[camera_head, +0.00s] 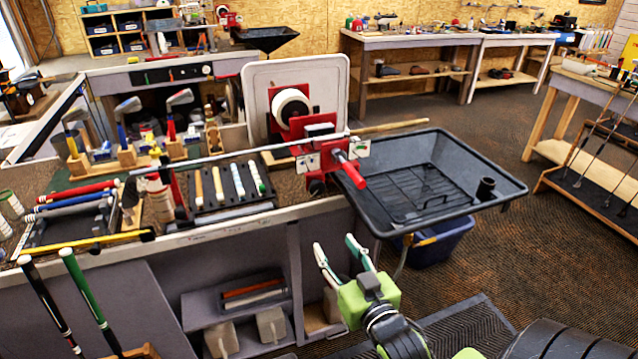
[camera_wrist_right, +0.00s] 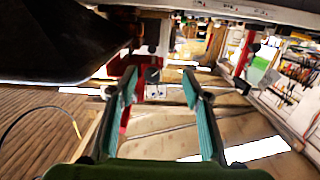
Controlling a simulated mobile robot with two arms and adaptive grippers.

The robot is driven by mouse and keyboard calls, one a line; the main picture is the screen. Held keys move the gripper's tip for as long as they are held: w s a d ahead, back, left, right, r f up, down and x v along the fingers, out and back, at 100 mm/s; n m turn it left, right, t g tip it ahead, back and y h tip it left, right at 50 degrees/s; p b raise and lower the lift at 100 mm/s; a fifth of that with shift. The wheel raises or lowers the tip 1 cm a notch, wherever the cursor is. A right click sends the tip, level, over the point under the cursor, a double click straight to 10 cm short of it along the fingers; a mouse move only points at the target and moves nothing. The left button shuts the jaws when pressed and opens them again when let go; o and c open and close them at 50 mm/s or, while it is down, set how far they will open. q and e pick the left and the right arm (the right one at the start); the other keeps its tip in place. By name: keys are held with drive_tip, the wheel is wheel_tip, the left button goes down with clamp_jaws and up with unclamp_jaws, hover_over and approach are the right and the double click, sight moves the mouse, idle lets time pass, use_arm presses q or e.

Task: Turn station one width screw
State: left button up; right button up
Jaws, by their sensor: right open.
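A red vise (camera_head: 313,160) is mounted at the bench's right end and holds a golf club shaft (camera_head: 235,152) lying across it. A red cylindrical handle (camera_head: 350,171) sticks out from its front toward me. I cannot tell for certain which part is the width screw. My right gripper (camera_head: 336,247) is open and empty, below and in front of the vise, apart from it. In the right wrist view, a dark round knob (camera_wrist_right: 152,74) on a red part shows between and beyond the open teal-lined fingers (camera_wrist_right: 160,88). My left gripper is out of view.
A black tray (camera_head: 480,165) with a wire rack juts out right of the vise, above a blue bin (camera_head: 437,246). The bench (camera_head: 190,238) carries grips, clubs and holders. Two upright clubs (camera_head: 88,290) stand at front left. Open carpet (camera_head: 560,240) lies to the right.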

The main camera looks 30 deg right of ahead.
approach(318, 190)
drive_tip(key=shift+t, duration=0.5)
drive_tip(key=p+x, duration=0.1)
drive_tip(key=x, duration=0.1)
drive_tip(key=p+x, duration=0.1)
drive_tip(key=x, duration=0.1)
drive_tip(key=p+x, duration=0.2)
drive_tip(key=x, duration=0.1)
drive_tip(key=shift+f, duration=0.35)
drive_tip(key=shift+w+d, duration=0.15)
drive_tip(key=shift+w, duration=0.45)
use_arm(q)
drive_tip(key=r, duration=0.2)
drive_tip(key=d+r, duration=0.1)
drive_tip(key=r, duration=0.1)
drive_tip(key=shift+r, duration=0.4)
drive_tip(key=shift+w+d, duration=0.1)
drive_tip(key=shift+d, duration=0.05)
use_arm(e)
drive_tip(key=c, duration=1.1)
